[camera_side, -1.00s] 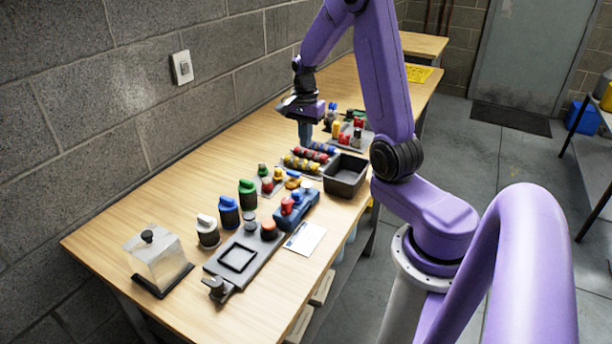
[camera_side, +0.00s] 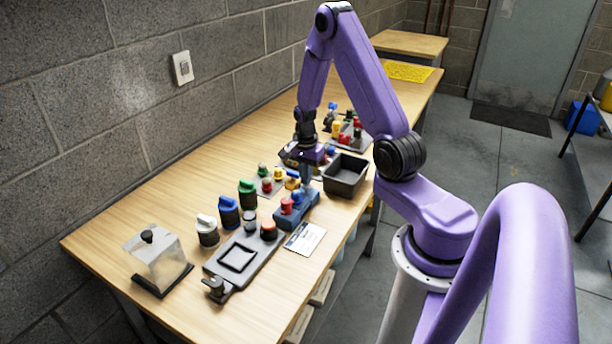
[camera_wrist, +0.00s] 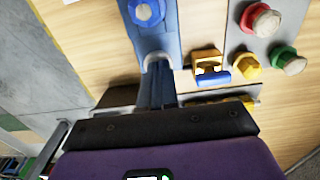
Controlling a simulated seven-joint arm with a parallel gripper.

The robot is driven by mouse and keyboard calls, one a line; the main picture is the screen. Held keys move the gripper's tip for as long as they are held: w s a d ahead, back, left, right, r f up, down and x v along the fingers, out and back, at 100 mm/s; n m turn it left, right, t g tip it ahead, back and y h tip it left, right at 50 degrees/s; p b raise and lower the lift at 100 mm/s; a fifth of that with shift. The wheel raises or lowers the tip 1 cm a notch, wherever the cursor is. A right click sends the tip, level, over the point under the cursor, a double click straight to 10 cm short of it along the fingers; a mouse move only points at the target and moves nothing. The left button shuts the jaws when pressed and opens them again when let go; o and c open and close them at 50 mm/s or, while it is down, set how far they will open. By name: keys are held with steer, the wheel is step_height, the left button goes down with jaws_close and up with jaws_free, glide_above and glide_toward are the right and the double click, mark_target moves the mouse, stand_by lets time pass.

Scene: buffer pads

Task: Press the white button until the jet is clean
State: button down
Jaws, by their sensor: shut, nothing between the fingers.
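My gripper (camera_side: 307,187) is shut and empty, pointing down at the device's far end. In the wrist view the blue device (camera_wrist: 152,38) runs up from my fingertips (camera_wrist: 158,70). A pale round rim (camera_wrist: 157,58), which looks like the white button, shows just past the fingertips and is mostly covered by them. I cannot tell whether they touch it. A blue round part with a pale centre (camera_wrist: 145,10) lies farther along the device. No jet can be made out.
Red, green and yellow knobs (camera_wrist: 262,20) stand on a grey plate beside the device. A black bin (camera_side: 345,176) stands right of my gripper. Several capped bottles (camera_side: 229,213), a grey plate with a square frame (camera_side: 236,258) and a clear box (camera_side: 160,265) stand nearer the camera.

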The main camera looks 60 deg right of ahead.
stand_by(0.3)
steer(key=shift+f, duration=0.95)
steer(key=shift+r, duration=0.1)
step_height(320, 180, up, 14)
steer(key=shift+w, duration=0.1)
stand_by(0.9)
